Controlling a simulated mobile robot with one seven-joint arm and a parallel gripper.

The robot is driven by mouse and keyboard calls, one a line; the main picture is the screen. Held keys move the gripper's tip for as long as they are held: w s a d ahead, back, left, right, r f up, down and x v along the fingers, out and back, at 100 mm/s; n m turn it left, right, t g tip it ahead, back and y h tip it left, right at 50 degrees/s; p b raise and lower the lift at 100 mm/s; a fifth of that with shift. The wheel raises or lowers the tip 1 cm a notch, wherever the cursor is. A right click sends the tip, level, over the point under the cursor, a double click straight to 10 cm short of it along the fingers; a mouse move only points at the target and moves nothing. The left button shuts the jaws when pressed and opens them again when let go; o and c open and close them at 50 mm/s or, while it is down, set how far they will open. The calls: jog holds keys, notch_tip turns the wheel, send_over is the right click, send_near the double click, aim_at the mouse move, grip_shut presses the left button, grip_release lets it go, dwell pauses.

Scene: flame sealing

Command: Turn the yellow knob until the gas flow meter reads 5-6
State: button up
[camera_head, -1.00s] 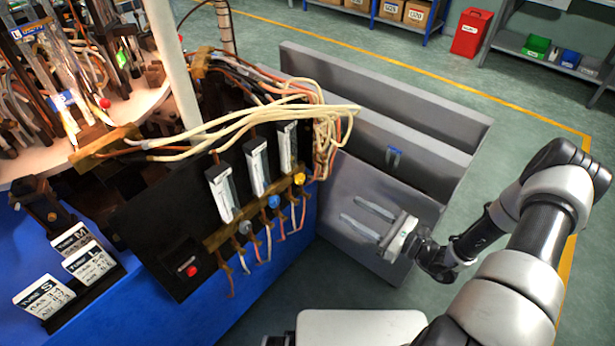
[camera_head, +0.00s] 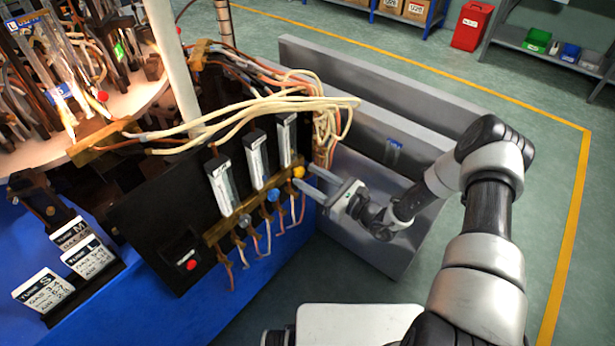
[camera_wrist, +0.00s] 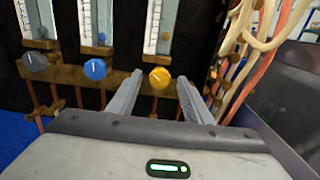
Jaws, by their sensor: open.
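The yellow knob (camera_head: 299,171) is the rightmost of three knobs on a brass bar of the black panel; it also shows in the wrist view (camera_wrist: 160,77). The blue knob (camera_head: 273,194) and grey knob (camera_head: 244,220) sit to its left. A white flow meter tube (camera_head: 287,140) stands above the yellow knob; in the wrist view its scale (camera_wrist: 160,25) is cut off at the top and the reading is too small to tell. My gripper (camera_head: 308,180) is open, fingers pointing at the panel. In the wrist view my gripper (camera_wrist: 160,85) has one finger on either side of the yellow knob, apparently without touching it.
Cream and orange hoses (camera_head: 320,105) bunch above and right of the panel; they also hang close right of the fingers in the wrist view (camera_wrist: 270,50). A grey metal cabinet (camera_head: 430,140) stands behind. A red button (camera_head: 191,265) is low on the panel.

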jog(key=shift+w+a, duration=0.35)
jog(key=shift+a, duration=0.1)
jog(key=c, duration=1.1)
jog(key=shift+o, duration=0.2)
jog(key=shift+n, duration=0.3)
